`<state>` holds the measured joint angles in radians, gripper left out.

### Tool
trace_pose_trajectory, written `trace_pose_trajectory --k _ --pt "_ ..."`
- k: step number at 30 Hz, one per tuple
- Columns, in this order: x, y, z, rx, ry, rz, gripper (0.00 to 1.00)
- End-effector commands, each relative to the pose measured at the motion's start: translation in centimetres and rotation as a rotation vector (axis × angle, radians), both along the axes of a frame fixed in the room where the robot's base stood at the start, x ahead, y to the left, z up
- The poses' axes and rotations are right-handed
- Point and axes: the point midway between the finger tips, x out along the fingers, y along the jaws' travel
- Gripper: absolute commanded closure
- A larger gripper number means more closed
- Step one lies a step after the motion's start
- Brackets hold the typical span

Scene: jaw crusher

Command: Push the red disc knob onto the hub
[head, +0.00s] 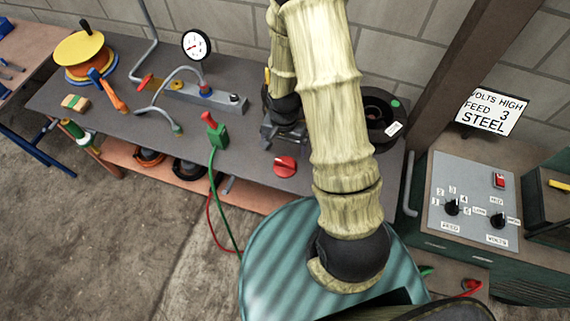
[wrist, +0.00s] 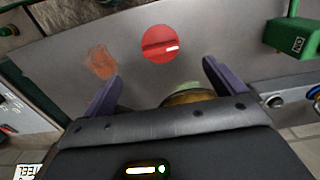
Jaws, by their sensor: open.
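The red disc knob (head: 285,166) lies on the grey bench top, in front of my gripper (head: 277,136) in the head view. The wrist view shows the knob (wrist: 160,44) as a flat red disc with a raised grip bar and a white mark. It lies just beyond my gripper's (wrist: 162,72) two purple fingers, which are spread apart with nothing held between them. A rounded brass-and-green part (wrist: 188,96) shows between the fingers, partly hidden by the gripper body. I cannot tell whether it is the hub, and no other hub is clearly visible.
A green block (head: 218,136) with a red top and cables stands left of the knob. A metal fixture with a gauge (head: 196,44) is behind it. A dark round housing (head: 380,112) sits at right. An orange stain (wrist: 101,61) marks the bench.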

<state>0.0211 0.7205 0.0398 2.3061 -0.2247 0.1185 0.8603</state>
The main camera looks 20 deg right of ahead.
Motion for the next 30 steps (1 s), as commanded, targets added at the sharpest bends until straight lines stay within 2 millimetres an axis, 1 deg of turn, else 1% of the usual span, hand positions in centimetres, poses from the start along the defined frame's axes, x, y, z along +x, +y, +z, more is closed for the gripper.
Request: trace_pose_trajectory --k 12,18,21,30 --pt "-0.1 0.0 -5.0 0.000 0.004 0.001 0.05" --pt "0.0 0.0 -6.8 -0.001 0.002 0.001 0.05" --pt "0.0 0.0 -7.1 -0.001 -0.001 0.001 0.05" --pt "0.0 0.0 -7.2 0.000 0.000 0.000 0.05"
